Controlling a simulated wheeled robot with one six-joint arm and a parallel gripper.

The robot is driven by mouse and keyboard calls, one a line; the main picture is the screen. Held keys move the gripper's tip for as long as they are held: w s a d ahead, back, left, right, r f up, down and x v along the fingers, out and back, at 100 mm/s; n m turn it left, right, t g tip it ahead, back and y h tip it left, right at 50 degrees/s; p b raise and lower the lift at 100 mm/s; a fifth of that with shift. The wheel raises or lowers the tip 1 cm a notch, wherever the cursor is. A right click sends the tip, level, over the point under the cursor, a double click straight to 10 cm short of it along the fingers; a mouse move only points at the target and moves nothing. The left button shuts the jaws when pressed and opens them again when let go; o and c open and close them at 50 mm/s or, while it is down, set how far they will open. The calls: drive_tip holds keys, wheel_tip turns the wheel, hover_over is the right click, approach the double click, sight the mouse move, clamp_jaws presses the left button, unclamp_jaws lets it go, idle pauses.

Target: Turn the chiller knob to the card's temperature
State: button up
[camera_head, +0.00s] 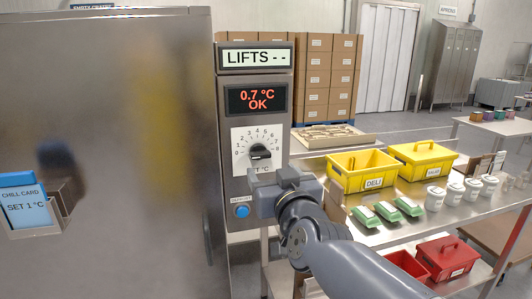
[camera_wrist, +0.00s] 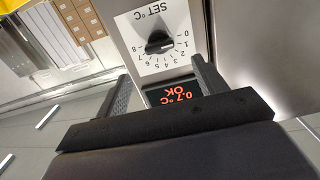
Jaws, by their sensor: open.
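The chiller knob (camera_head: 260,152) is black, on a white dial plate (camera_head: 241,138) numbered 0 to 8 on the steel control column. In the wrist view the knob (camera_wrist: 159,42) appears upside down; I cannot tell which number its pointer marks. The red display (camera_head: 257,99) above reads 0.7 °C OK. The blue chill card (camera_head: 27,205) at the far left reads SET 1 °C. My gripper (camera_head: 266,184) is open and empty, just below and in front of the knob. In the wrist view its fingertips (camera_wrist: 160,72) are spread, with the knob beyond them, not between them.
A blue button (camera_head: 242,211) is left of my gripper on the column. A counter on reads LIFTS - - (camera_head: 254,57). A steel table at the right holds yellow bins (camera_head: 362,170), green cartons (camera_head: 388,211) and white tubs (camera_head: 454,194), with red bins (camera_head: 447,256) below.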

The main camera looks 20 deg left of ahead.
sight(262, 157)
drive_tip(key=x, duration=0.9)
drive_tip(key=c, duration=1)
drive_tip(key=shift+f+m+b, duration=0.2)
drive_tip(key=shift+m+b, duration=0.3)
drive_tip(key=shift+m, duration=0.6)
drive_tip(key=shift+r+m+b, duration=0.1)
drive_tip(key=shift+m+b, duration=0.2)
drive_tip(key=shift+m, duration=0.9)
drive_tip(key=o, duration=1)
drive_tip(key=shift+d, duration=0.1)
